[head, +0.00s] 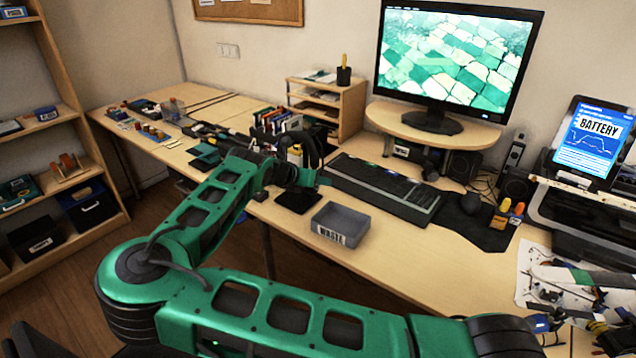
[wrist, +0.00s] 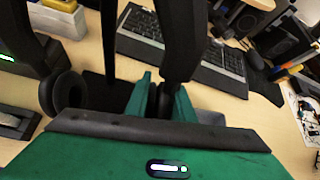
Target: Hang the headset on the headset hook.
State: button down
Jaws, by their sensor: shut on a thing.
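The black headset (head: 313,147) is held up over the desk in the middle of the head view. Its dark band rises from my gripper (head: 306,179). In the wrist view the green fingers of my gripper (wrist: 164,100) are shut on a dark part of the headset (wrist: 182,45). A round ear cup (wrist: 68,92) hangs to the left of the fingers, apart from them. The fingers and my wrist hide part of the headset.
A grey bin marked WASTE (head: 341,225) stands near the desk's front edge. A keyboard (head: 384,188), a mouse (head: 470,203) and a monitor (head: 455,56) on a riser are to the right. A small wooden shelf (head: 350,105) stands behind the headset.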

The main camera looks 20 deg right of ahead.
jog(key=shift+s+f, duration=0.1)
jog(key=shift+f, duration=0.15)
jog(key=c, duration=1.4)
grip_release()
jog(key=shift+c, duration=0.2)
jog(key=shift+r, duration=0.1)
